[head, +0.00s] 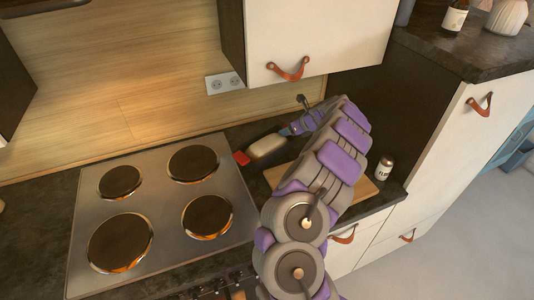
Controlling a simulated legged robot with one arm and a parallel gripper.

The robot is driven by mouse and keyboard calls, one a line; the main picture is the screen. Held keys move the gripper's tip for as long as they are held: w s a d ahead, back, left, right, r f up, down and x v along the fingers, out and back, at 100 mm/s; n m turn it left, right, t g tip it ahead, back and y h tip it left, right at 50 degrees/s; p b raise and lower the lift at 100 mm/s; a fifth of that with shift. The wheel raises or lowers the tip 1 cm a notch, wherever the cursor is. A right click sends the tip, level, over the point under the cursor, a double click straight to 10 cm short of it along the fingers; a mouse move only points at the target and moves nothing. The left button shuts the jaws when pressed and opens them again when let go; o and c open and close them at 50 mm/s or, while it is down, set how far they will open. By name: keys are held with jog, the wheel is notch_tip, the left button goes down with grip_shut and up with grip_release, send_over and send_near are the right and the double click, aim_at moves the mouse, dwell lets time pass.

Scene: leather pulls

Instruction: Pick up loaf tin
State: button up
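A pale, rounded, loaf-shaped thing, which looks like the loaf tin (267,146), lies on the dark counter between the stove and my arm, towards the back wall. I cannot make out its rim or whether it is filled. A small red piece (242,158) shows at its left end. My gripper (294,119) is just right of and behind it, near the back wall, partly hidden by my purple-and-grey arm. I cannot tell whether the fingers touch the tin or hold anything.
A stove with several hotplates (119,243) fills the left. A wooden board (364,189) lies under my arm. A small labelled jar (384,168) stands right of it. A white cabinet (320,42) hangs above the counter; a tall cabinet (465,125) stands right.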

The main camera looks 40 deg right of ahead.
jog(key=shift+w+d+f, duration=0.1)
jog(key=shift+w+f, duration=0.05)
jog(key=shift+f, duration=0.15)
jog(key=shift+r, duration=0.1)
grip_shut()
dwell(0.4)
